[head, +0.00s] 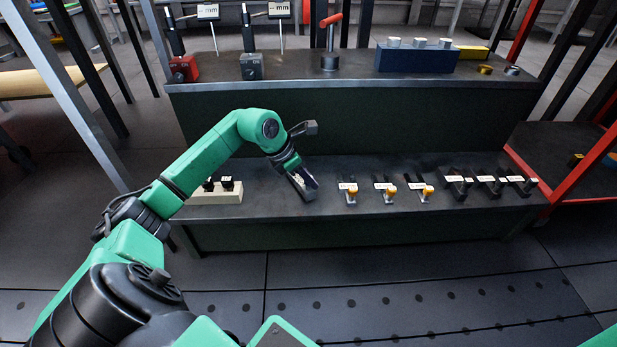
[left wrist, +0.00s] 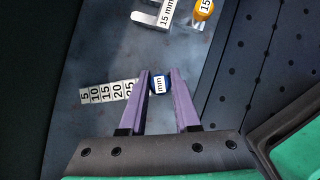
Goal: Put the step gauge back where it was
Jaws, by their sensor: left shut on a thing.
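The step gauge (left wrist: 108,93) is a pale stepped strip marked 5, 10, 15, 20 and 25, with a round blue end labelled mm. In the left wrist view it lies across, its steps pointing left. My left gripper (left wrist: 160,88) is shut on the blue end, which sits between its two purple fingers. In the head view my left gripper (head: 304,187) is low over the front shelf (head: 270,188), left of the orange-tipped gauges. I cannot tell whether the step gauge touches the shelf. My right gripper is not in view.
A pale block with black knobs (head: 218,194) stands left on the front shelf. Several orange-tipped gauges (head: 388,189) and black labelled gauges (head: 489,184) stand to the right. The raised back shelf holds a red base (head: 184,69), a grey base (head: 251,66) and a blue block (head: 415,60).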

